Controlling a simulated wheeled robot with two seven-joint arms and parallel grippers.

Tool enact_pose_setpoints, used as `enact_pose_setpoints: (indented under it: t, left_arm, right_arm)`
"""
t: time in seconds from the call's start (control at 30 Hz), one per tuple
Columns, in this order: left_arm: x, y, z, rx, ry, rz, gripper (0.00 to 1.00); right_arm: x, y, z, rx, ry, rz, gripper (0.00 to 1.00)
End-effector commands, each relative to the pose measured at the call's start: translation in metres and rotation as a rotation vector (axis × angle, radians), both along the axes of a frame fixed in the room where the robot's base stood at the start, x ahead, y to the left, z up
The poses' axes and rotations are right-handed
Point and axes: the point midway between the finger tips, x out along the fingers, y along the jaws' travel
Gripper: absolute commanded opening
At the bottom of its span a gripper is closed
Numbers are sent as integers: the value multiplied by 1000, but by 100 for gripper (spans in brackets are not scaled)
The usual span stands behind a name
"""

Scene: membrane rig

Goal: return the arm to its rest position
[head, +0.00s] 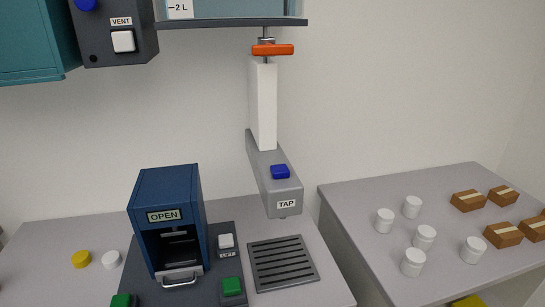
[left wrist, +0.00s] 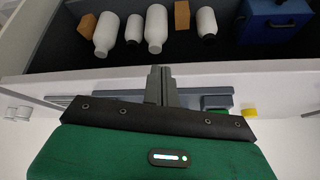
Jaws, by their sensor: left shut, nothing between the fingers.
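My left gripper (left wrist: 160,72) shows in the left wrist view, its two fingers together and nothing between them. The fingers point toward a drawer with a white front (left wrist: 40,88). A grey bar (left wrist: 205,100) runs across that front, behind the fingers. I cannot tell whether the fingers touch the bar. Neither gripper and neither arm shows in the head view.
The drawer holds white bottles (left wrist: 105,34), brown boxes (left wrist: 182,16) and a blue box (left wrist: 275,20). The head view shows a blue device marked OPEN (head: 168,190), a grey tap unit (head: 272,180), and a right counter (head: 345,205) with white jars (head: 424,237) and brown boxes (head: 468,201).

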Motion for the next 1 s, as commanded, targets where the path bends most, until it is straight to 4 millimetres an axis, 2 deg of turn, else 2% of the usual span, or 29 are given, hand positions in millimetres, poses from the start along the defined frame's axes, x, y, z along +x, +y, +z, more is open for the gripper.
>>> enact_pose_setpoints:
  t: [0.03, 0.1, 0.2, 0.23, 0.3, 0.47, 0.63, 0.8, 1.0]
  left_arm:
    - [-19, -5, -9, -3, 56, -18, 0]
    - [-41, -11, -18, -2, 123, -46, 0]
    - [-72, -18, -28, -5, 215, -85, 0]
    - [-77, -20, -33, -5, 234, -95, 0]
    - [-66, -19, -55, -1, 233, -93, 0]
    - [-55, -21, -102, -2, 247, -94, 0]
    - [-48, -23, -168, -1, 270, -96, 0]
    - [-53, -23, -249, 0, 297, -101, 0]
    - [-78, -19, -341, 3, 330, -107, 0]
  right_arm:
    - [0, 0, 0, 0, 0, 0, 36]
    - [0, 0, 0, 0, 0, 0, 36]
    - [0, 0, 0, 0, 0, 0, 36]
    - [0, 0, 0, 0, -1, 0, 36]
    - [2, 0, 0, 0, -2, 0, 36]
    - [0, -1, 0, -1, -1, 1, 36]
    - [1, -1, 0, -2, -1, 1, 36]
    - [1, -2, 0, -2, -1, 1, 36]
    - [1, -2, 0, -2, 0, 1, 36]
